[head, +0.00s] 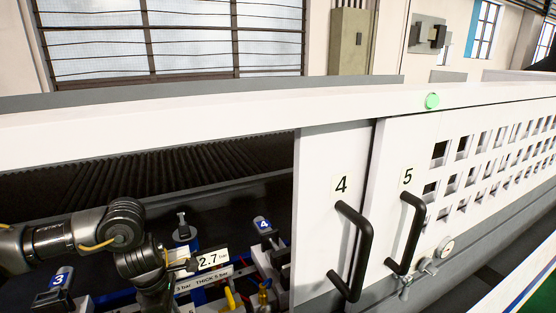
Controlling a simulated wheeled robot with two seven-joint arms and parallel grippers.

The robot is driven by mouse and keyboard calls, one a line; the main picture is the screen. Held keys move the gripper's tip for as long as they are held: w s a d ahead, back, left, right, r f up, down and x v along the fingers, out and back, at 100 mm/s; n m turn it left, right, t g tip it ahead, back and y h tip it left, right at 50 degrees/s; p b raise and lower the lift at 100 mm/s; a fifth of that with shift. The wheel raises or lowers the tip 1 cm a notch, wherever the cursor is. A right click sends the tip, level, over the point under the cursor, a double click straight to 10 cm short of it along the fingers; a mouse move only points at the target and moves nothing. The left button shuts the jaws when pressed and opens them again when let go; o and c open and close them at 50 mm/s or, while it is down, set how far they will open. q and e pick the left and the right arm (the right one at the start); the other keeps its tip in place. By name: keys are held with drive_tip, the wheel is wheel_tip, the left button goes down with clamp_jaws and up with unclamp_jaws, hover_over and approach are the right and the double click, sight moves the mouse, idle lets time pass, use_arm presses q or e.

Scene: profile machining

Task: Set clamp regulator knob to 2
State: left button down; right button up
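My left arm reaches in from the left through the opening of the white machine. A strip below reads "3 bar", "THICK", "5 bar" (205,281). I cannot make out the regulator knob; my gripper and wrist may cover it. Blue-capped clamps marked 3 (61,279) and 4 (263,225) stand on either side. My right gripper is not in view.
White sliding doors marked 4 (341,184) and 5 (407,176), with black handles, close off the right side. The door 4 edge bounds the opening. A yellow fitting and tubing (231,298) lie below the strip.

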use_arm(q)
drive_tip(key=n+p, duration=0.1)
drive_tip(key=n, duration=0.2)
drive_tip(key=shift+s+r, duration=0.1)
drive_tip(key=shift+n+t, duration=0.4)
drive_tip(key=shift+n, duration=0.4)
drive_tip(key=shift+n+y+p, duration=0.3)
drive_tip(key=shift+n+p, duration=0.4)
drive_tip(key=shift+p, duration=0.05)
drive_tip(key=shift+n+p, duration=0.65)
drive_tip(key=shift+n, duration=0.45)
drive_tip(key=c, duration=1.3)
unclamp_jaws()
